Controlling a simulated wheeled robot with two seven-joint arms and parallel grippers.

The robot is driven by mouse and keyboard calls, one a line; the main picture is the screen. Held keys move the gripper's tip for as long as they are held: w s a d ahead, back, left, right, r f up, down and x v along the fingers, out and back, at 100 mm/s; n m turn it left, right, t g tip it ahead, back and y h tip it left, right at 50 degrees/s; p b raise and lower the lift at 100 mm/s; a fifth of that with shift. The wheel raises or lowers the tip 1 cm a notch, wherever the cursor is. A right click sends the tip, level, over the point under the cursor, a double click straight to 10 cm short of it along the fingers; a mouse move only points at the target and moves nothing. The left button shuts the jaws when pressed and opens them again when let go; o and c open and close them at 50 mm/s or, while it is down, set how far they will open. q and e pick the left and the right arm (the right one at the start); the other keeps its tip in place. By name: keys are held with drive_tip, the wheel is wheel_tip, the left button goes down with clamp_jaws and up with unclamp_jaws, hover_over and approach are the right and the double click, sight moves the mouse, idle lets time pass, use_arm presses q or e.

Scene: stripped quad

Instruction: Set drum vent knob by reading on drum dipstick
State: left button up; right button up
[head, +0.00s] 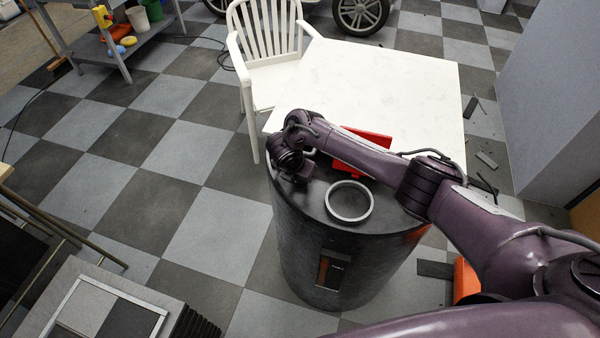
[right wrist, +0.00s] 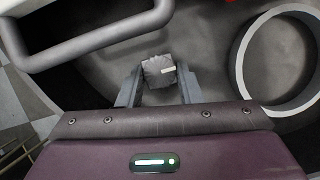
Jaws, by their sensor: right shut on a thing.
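The drum (head: 300,245) is a dark grey cylinder, with an open-looking ring (head: 349,219) on its lid. My right gripper (head: 297,178) reaches over the left part of the lid. In the right wrist view my right gripper (right wrist: 158,82) has its fingers on either side of a small grey, blocky knob (right wrist: 157,68) with a pale mark, and is shut on it. The ring (right wrist: 241,65) is to the knob's right. In the head view my arm hides the knob. I cannot make out a dipstick or any reading. My left gripper is not in view.
A grey bar handle (right wrist: 95,38) arches beside the knob. A red object (head: 375,137) lies behind my forearm. A white table (head: 390,80) and a white chair (head: 268,60) stand behind the drum.

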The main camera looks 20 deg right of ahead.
drive_tip(key=o, duration=1)
drive_tip(key=shift+r, duration=0.15)
drive_tip(key=p+v, duration=0.1)
drive_tip(key=v, duration=0.6)
drive_tip(key=shift+s+a+r+p, duration=0.1)
drive_tip(key=shift+a+r+p, duration=0.05)
drive_tip(key=shift+r+p, duration=0.15)
